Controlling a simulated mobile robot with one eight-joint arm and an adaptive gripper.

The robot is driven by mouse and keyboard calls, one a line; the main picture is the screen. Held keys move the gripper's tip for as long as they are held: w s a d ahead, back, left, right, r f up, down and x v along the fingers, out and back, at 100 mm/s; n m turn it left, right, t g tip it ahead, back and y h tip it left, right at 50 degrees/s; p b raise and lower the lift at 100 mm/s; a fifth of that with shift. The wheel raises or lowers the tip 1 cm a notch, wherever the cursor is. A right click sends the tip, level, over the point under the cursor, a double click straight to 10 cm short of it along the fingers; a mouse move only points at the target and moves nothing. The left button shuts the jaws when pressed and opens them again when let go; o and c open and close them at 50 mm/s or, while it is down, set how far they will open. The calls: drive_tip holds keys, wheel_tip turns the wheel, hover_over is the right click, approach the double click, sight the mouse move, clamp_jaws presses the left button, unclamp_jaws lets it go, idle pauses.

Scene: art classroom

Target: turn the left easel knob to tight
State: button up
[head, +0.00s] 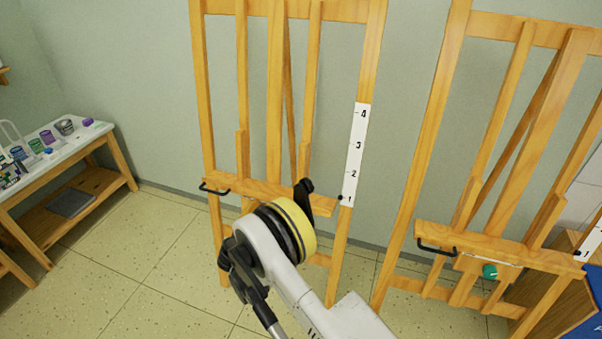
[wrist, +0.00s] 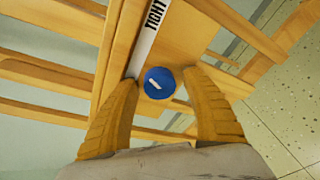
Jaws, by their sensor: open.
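The left easel (head: 275,95) stands upright against the wall in the head view, with its tray ledge (head: 235,185) crossing the frame. In the head view its knob is hidden behind my arm. In the wrist view the knob is blue and round (wrist: 158,83), with a short white mark lying tilted on its face. A white strip reading TIGHT (wrist: 154,18) runs above the knob. My gripper (wrist: 167,80) is open, with one yellow finger on each side of the knob. The left fingertip looks close to the knob; I cannot tell if either finger touches it.
A second easel (head: 530,40) stands at the right, with a green knob (head: 490,271) under its ledge. Both ledges carry black handles. A table (head: 100,130) with jars and cups stands at the far left. The tiled floor (head: 130,245) between table and easel is clear.

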drive_tip(key=n+h, duration=0.1)
drive_tip(key=n, duration=0.3)
drive_tip(key=shift+g, duration=0.4)
drive_tip(key=n+h, duration=0.1)
drive_tip(key=n, duration=0.1)
drive_tip(key=shift+a+n, duration=0.1)
drive_tip(key=shift+n, duration=0.3)
drive_tip(key=r+p+v, duration=0.1)
drive_tip(key=p+v, duration=0.3)
drive_tip(key=v, duration=0.6)
drive_tip(key=s+d+r+m+g+y+b, duration=0.1)
drive_tip(key=d+r+m+g, duration=0.3)
drive_tip(key=d+r+m, duration=0.7)
drive_tip(key=d+r, duration=0.6)
drive_tip(key=r, duration=0.4)
drive_tip(key=shift+s+d+r+g+b, duration=0.25)
drive_tip(key=shift+d+r+g+b, duration=0.05)
drive_tip(key=shift+g+b, duration=0.1)
